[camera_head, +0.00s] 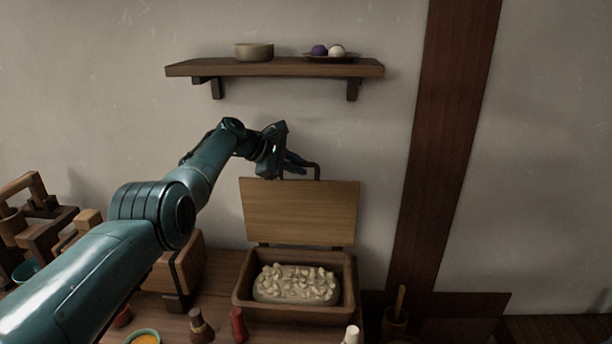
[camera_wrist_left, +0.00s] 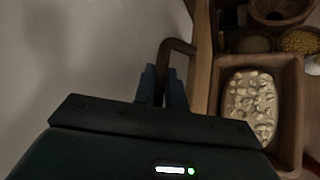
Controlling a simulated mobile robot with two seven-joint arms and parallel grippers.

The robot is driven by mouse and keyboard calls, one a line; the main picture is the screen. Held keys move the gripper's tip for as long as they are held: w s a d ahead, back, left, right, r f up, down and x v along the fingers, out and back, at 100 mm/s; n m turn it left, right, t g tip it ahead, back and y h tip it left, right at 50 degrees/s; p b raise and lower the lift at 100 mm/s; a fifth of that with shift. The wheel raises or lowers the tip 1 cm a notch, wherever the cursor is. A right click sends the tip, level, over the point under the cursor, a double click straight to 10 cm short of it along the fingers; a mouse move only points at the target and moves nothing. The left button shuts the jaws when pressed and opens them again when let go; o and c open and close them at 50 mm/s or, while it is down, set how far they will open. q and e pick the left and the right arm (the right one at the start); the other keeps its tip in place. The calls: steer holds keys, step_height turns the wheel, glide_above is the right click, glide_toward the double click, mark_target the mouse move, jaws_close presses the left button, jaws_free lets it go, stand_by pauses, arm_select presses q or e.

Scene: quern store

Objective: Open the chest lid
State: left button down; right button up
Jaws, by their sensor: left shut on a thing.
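The wooden chest (camera_head: 348,298) stands at the back of the table, and its lid (camera_head: 300,212) is raised upright along the back edge. Inside lies a pale lumpy mass (camera_head: 296,284); it also shows in the left wrist view (camera_wrist_left: 248,102). A dark bent handle (camera_head: 316,167) rises from the lid's top edge. My left gripper (camera_head: 298,163) is at the handle's left part and is shut on it. In the left wrist view the handle (camera_wrist_left: 178,44) runs between the blue fingers (camera_wrist_left: 163,85). My right gripper is not in view.
A wall shelf (camera_head: 275,68) with a bowl (camera_head: 254,51) and a plate of small balls hangs above my left gripper. A wooden barrel-like object (camera_head: 185,262) stands left of the chest. Small bottles and a bowl (camera_head: 144,337) stand in front. A mortar (camera_head: 395,325) is at right.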

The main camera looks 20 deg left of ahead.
arm_select(q)
steer(key=shift+r, duration=0.1)
stand_by(0.4)
steer(key=c, duration=1.5)
jaws_free()
steer(key=shift+o, duration=0.2)
